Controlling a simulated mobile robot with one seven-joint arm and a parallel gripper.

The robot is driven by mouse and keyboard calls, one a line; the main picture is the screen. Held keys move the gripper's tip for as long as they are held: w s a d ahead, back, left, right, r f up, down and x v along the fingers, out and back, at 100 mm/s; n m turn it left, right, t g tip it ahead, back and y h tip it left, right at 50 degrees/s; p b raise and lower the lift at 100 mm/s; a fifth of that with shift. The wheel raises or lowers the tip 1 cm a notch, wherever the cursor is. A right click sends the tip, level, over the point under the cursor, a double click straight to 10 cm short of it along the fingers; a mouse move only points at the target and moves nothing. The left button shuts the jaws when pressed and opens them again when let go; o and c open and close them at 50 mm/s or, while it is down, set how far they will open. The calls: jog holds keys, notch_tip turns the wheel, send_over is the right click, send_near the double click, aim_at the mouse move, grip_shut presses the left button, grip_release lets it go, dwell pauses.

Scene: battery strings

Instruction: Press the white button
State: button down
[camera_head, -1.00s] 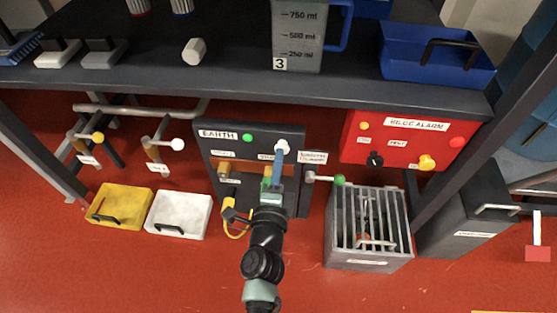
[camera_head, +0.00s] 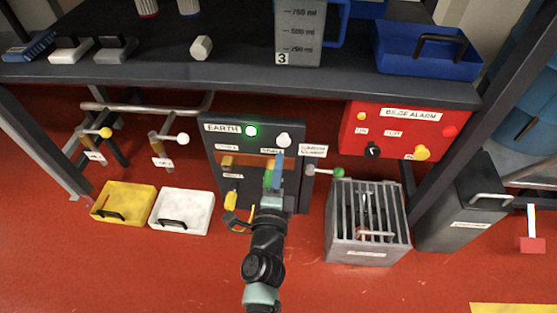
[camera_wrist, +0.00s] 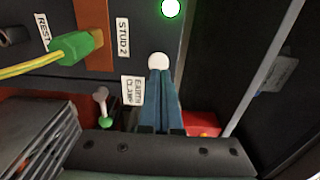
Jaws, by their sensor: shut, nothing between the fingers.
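The white button (camera_head: 283,139) is a round knob near the upper right of the dark EARTH panel (camera_head: 213,150). In the wrist view the white button (camera_wrist: 158,61) lies right at the fingertips, which overlap its edge. My gripper (camera_head: 279,156) is shut and empty, its blue fingers pointing at the panel just below the button. In the wrist view my gripper (camera_wrist: 161,75) also shows with its fingers together. The head view shows the whole button above the tips; I cannot tell whether they touch it. The green lamp (camera_head: 251,131) on the panel is brightly lit.
A green clamp (camera_wrist: 76,46) with a yellow-green cable sits beside the STUD 2 label. A green-tipped lever (camera_head: 338,172) sticks out right of the panel. A grey cage (camera_head: 333,238) stands right of my arm, a red alarm box (camera_head: 352,145) above it.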

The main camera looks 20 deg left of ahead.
jog(key=p+v, duration=0.1)
jog(key=v, duration=0.7)
jog(key=shift+s, duration=0.35)
jog(key=shift+f, duration=0.15)
